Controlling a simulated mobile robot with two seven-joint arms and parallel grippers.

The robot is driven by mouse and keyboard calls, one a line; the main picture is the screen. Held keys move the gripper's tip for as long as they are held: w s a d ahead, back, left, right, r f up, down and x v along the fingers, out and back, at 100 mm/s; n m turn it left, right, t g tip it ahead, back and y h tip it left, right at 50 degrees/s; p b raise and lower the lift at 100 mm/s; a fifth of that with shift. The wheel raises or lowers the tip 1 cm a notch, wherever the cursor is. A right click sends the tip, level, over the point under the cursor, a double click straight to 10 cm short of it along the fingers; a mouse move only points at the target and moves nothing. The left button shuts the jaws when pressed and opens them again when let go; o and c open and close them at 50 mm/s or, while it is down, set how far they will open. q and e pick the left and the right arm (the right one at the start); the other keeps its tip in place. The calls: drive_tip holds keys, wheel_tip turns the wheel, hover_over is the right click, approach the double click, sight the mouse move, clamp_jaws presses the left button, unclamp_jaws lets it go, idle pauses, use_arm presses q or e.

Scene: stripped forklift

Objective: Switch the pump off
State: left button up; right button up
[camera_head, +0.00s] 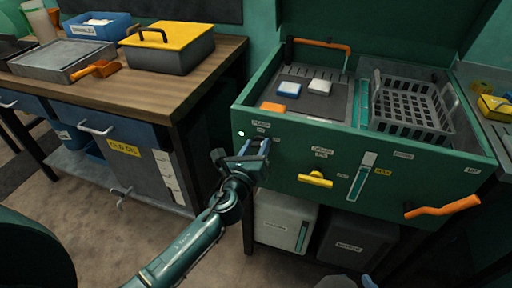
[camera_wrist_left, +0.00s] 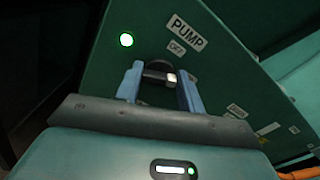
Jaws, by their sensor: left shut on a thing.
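The pump switch, a small dark knob with a pale patch (camera_wrist_left: 160,76), sits on the green panel (camera_wrist_left: 110,75) below the labels "PUMP" and "OFF". A round green lamp (camera_wrist_left: 126,39) glows left of the labels; it also shows in the head view (camera_head: 241,133). My left gripper (camera_wrist_left: 160,82) has its two blue fingers on either side of the knob and is shut on it. In the head view my left gripper (camera_head: 256,148) is at the panel's upper left and hides the knob. A small part of what looks like my right gripper (camera_head: 369,282) shows at the bottom edge.
The green wash cabinet (camera_head: 290,170) carries a yellow handle (camera_head: 315,180) and an orange lever (camera_head: 442,207). A wooden bench (camera_head: 190,75) with a yellow-lidded box (camera_head: 168,48) stands left. Floor between is clear.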

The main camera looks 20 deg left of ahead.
use_arm(q)
drive_tip(key=n, duration=0.3)
drive_tip(key=shift+f+b, duration=0.1)
drive_tip(key=shift+b, duration=0.3)
drive_tip(key=shift+a+n, duration=0.1)
drive_tip(key=shift+n, duration=1)
drive_tip(key=n, duration=0.2)
drive_tip(key=shift+n+b, duration=0.3)
drive_tip(key=shift+b, duration=0.1)
drive_tip(key=n, duration=0.3)
drive_tip(key=shift+f, duration=0.1)
drive_tip(key=shift+n, duration=1.3)
use_arm(e)
drive_tip(key=shift+s+d+r+t, duration=0.15)
drive_tip(key=shift+s+d+t, duration=0.15)
drive_tip(key=shift+d, duration=0.1)
drive_tip(key=shift+w, duration=0.15)
